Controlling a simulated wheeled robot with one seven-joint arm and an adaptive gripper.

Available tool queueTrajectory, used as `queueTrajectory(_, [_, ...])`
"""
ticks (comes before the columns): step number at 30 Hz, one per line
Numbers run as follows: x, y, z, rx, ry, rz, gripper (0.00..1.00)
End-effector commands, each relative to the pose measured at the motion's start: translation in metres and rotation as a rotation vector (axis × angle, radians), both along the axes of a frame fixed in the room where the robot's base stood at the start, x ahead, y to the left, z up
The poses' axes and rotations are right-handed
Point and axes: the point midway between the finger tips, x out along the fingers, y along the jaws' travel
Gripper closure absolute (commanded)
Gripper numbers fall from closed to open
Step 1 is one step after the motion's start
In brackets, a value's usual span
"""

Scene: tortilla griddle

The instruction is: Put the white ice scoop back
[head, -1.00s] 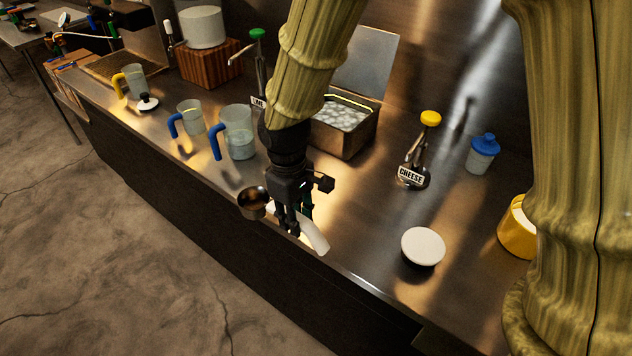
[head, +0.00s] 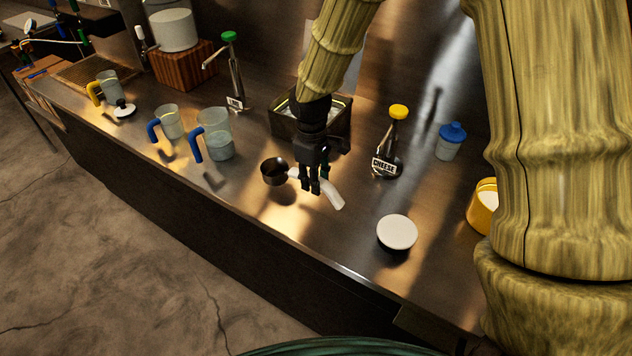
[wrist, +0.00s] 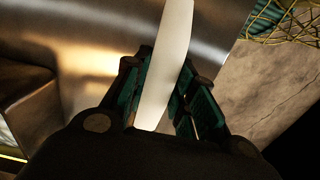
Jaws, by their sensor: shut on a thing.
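My gripper (head: 313,190) is shut on the white handle (head: 332,193) of the ice scoop and holds it above the counter, in front of the ice bin. The scoop's dark metallic bowl (head: 274,172) sticks out to the left of the fingers. In the wrist view the white handle (wrist: 168,62) runs between the two fingers (wrist: 160,100); the bowl is not visible there. The metal ice bin (head: 333,128) stands behind my gripper; my arm hides much of it and its contents.
Left of the bin are clear jugs with blue handles (head: 217,140) (head: 170,125) and a green-topped pump (head: 234,75). Right are a yellow-topped cheese pump (head: 390,150), a blue-lidded cup (head: 450,142) and a white-topped round container (head: 397,232). The counter's front strip is bare.

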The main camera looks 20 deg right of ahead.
Motion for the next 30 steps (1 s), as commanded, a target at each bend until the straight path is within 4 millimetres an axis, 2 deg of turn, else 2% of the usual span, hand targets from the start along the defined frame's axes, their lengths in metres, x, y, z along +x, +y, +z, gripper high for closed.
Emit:
queueTrajectory(5, [0.012, -0.013, -0.003, 0.001, 0.004, 0.0, 0.97])
queueTrajectory(9, [0.011, -0.01, -0.021, -0.001, 0.007, 0.003, 0.97])
queueTrajectory(15, [0.011, -0.011, -0.035, -0.002, 0.004, 0.003, 0.97])
queueTrajectory(29, [0.011, -0.01, -0.041, -0.001, 0.003, 0.003, 0.97])
queueTrajectory(30, [0.011, -0.01, -0.041, 0.0, 0.002, 0.003, 0.71])
